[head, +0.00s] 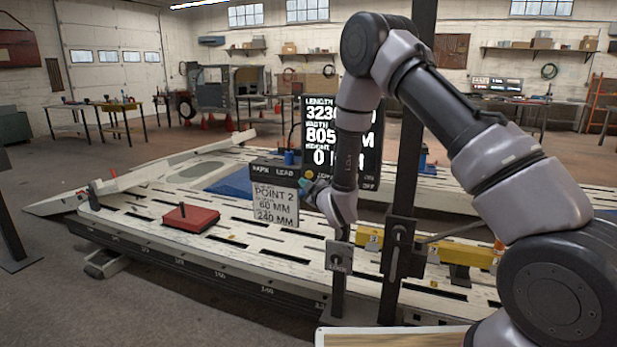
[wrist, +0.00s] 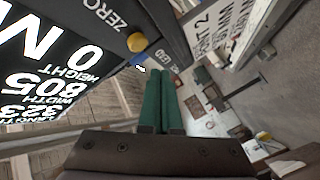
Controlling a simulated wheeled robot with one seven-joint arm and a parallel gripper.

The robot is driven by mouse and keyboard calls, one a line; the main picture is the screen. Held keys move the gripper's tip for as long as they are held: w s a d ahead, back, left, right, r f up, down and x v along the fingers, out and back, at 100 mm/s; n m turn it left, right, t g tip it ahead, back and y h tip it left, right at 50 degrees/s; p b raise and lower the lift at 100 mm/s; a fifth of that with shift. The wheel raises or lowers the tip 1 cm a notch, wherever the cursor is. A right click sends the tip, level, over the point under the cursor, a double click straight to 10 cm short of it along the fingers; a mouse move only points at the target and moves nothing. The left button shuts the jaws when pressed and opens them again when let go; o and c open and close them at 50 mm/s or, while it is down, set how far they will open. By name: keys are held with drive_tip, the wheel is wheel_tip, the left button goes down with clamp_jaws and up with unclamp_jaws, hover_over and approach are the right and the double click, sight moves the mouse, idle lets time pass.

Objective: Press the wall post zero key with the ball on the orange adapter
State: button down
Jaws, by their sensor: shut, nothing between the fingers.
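My gripper (head: 304,187) is shut and empty, its green fingers (wrist: 160,102) together in the wrist view. In the head view it is in front of the dark display (head: 342,130), beside the printed card. The display (wrist: 45,75) fills the upper left of the wrist view. A round yellow-orange knob (wrist: 137,42) sits by the word ZERO, a little beyond the fingertips and apart from them in the picture; it appears to be the zero key. A blue piece (wrist: 138,60) is just below it. I cannot make out an orange adapter with a ball in either view.
A card reading POINT 2 (head: 273,205) hangs under a dark PARK LEAD strip (head: 274,172), close left of my gripper. A dark upright post (head: 403,190) stands right of the display. The slotted bench (head: 150,215) holds a red block (head: 190,217) and a yellow bar (head: 455,253).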

drive_tip(key=shift+s+a, duration=0.2)
drive_tip(key=shift+s, duration=0.35)
drive_tip(key=shift+s+a, duration=0.2)
drive_tip(key=shift+s, duration=0.35)
drive_tip(key=shift+r, duration=0.1)
drive_tip(key=w+d+r+m+h, duration=0.25)
drive_tip(key=d+r+m, duration=0.35)
drive_tip(key=d+r, duration=0.5)
drive_tip(key=s+d+r+m+g+h, duration=0.1)
drive_tip(key=s+d+r+m+g, duration=0.15)
drive_tip(key=d+r, duration=0.2)
drive_tip(key=s+d+r+m+g+h, duration=0.1)
drive_tip(key=s+d+r+m+h, duration=0.1)
drive_tip(key=s+d+r+m, duration=0.3)
drive_tip(key=s+d+r+m+g, duration=0.1)
drive_tip(key=s+d+r+m, duration=0.1)
drive_tip(key=s, duration=0.7)
drive_tip(key=s+d+r+m+g, duration=0.1)
drive_tip(key=s+d, duration=0.3)
drive_tip(key=s, duration=0.6)
drive_tip(key=s+d+r+m+g, duration=0.2)
drive_tip(key=s+d+r, duration=0.1)
drive_tip(key=s, duration=0.7)
drive_tip(key=shift+s+r+m+g, duration=0.25)
drive_tip(key=shift+r+m+g, duration=0.1)
drive_tip(key=shift+r, duration=0.25)
